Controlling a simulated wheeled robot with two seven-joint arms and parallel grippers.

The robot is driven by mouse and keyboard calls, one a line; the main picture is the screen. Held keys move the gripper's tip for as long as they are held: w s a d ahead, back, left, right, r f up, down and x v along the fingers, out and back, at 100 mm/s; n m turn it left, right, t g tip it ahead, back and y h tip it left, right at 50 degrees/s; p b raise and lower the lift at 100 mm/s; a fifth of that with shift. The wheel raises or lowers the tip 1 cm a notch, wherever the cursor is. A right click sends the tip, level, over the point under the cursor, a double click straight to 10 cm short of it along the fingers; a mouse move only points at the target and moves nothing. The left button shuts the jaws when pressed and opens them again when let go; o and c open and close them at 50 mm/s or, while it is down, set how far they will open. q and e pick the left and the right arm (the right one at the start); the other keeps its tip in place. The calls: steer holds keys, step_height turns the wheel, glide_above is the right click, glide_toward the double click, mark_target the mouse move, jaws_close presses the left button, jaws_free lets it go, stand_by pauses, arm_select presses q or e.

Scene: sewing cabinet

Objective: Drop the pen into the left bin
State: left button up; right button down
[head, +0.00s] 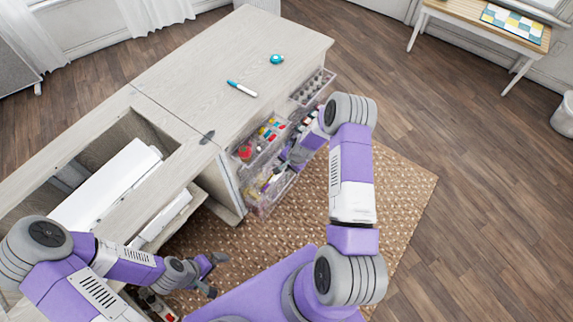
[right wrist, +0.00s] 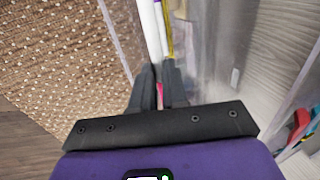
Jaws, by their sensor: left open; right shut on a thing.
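A blue-and-white pen (head: 242,88) lies on the cabinet top. Clear bins hang on the cabinet's open side; the lower left one (head: 262,208) has yellow things in it. My right gripper (head: 280,168) reaches down at these bins and is partly hidden by its own arm in the head view. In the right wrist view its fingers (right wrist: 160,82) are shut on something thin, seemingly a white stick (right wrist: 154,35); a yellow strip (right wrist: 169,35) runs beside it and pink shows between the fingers. I cannot tell exactly what is held. My left gripper (head: 216,275) is open and empty, low at the left.
A teal tape measure (head: 277,59) sits on the cabinet top (head: 200,60). An upper bin holds coloured spools (head: 270,128), and a rack of small bottles (head: 316,85) is farther right. A white sewing machine (head: 110,180) lies in the cabinet's opening. A woven rug (head: 400,190) covers the floor.

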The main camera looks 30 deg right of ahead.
steer(key=shift+f+b, duration=0.3)
steer(key=shift+f, duration=0.45)
steer(key=c, duration=1.1)
jaws_free()
steer(key=p+v, duration=0.2)
steer(key=v, duration=0.5)
steer(key=shift+s+r+p, duration=0.1)
steer(key=shift+r+p, duration=0.2)
